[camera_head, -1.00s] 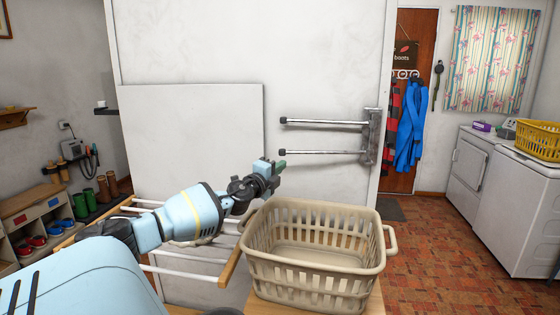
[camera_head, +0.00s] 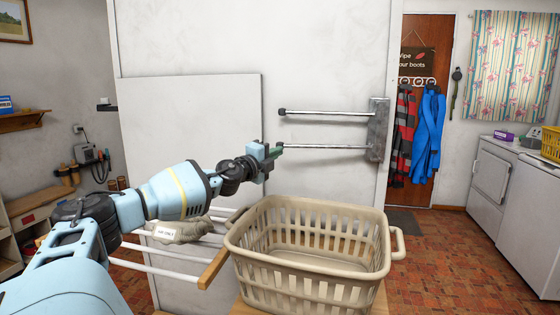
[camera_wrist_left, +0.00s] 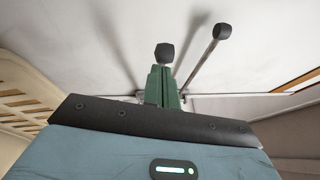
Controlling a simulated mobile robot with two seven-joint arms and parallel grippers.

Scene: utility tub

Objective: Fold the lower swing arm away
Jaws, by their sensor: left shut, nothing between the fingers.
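The lower swing arm (camera_head: 325,147) is a thin metal rod with a dark cap at its free end. It sticks out leftward from a metal wall bracket (camera_head: 378,130), below the parallel upper swing arm (camera_head: 325,113). My left gripper (camera_head: 276,150) is at the lower arm's free end, its green fingers shut and partly covering the cap. In the left wrist view the shut fingers (camera_wrist_left: 163,88) point at a dark cap (camera_wrist_left: 165,53), apparently the lower arm's; whether they touch is unclear. A second capped rod (camera_wrist_left: 203,55) shows to the right. My right gripper is not in view.
A beige laundry basket (camera_head: 245,245) stands below the swing arms. White rails with a wooden end bar (camera_head: 213,268) and a labelled grey-beige item (camera_head: 180,230) are below my left arm. A white panel (camera_head: 190,120) stands behind. Floor at the right is open.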

